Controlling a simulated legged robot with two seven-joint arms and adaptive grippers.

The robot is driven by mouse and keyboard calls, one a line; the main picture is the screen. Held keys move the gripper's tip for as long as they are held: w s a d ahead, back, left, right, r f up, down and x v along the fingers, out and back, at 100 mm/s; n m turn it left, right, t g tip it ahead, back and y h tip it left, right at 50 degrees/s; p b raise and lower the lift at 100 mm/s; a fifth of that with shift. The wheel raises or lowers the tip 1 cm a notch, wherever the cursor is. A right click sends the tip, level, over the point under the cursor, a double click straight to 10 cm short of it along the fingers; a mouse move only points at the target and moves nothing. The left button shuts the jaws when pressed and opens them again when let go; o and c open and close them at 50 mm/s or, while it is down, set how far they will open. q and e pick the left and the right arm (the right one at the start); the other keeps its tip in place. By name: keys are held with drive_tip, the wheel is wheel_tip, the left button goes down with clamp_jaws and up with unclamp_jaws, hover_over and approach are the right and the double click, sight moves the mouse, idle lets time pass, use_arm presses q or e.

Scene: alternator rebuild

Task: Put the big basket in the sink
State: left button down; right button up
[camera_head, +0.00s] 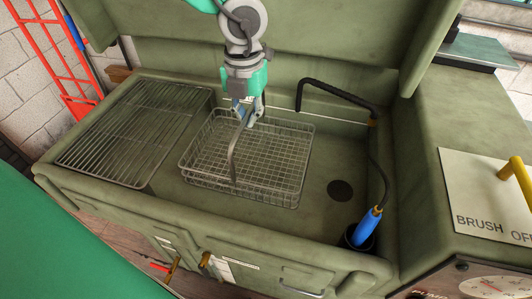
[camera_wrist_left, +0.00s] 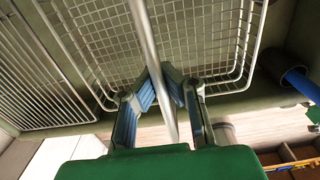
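The big basket (camera_head: 270,160) is a wire-mesh basket with a bar handle (camera_head: 234,160). In the head view it is inside the green sink (camera_head: 330,150), left of the drain hole. I cannot tell whether its bottom touches the sink floor. My left gripper (camera_head: 248,120) comes down from the top over the basket's back part. In the left wrist view its blue-padded fingers (camera_wrist_left: 166,85) close on both sides of the handle bar (camera_wrist_left: 149,40), with the basket mesh (camera_wrist_left: 215,35) beyond. My right gripper is not in view.
A wire rack (camera_head: 135,130) covers the sink's left part. A black hose (camera_head: 335,90) and a blue-handled brush (camera_head: 367,225) are at the right, near the dark drain (camera_head: 340,190). The sink floor right of the basket is clear. High green walls stand behind.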

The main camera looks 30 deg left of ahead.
sight(248, 159)
use_arm(q)
drive_tip(key=f, duration=0.2)
drive_tip(key=a+f, duration=0.1)
drive_tip(key=f, duration=0.1)
drive_tip(key=shift+f, duration=0.2)
wheel_tip(248, 159, down, 2)
drive_tip(key=shift+d+f+b, duration=0.1)
drive_tip(key=shift+b, duration=0.45)
drive_tip(key=shift+d+f, duration=0.1)
drive_tip(key=shift+f, duration=0.25)
drive_tip(key=shift+d, duration=0.2)
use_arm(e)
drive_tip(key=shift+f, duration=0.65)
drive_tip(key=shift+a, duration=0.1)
use_arm(q)
drive_tip(key=c, duration=2.3)
unclamp_jaws()
drive_tip(key=shift+a+f, duration=0.15)
drive_tip(key=shift+f, duration=0.05)
drive_tip(key=o, duration=0.6)
drive_tip(key=shift+a, duration=0.2)
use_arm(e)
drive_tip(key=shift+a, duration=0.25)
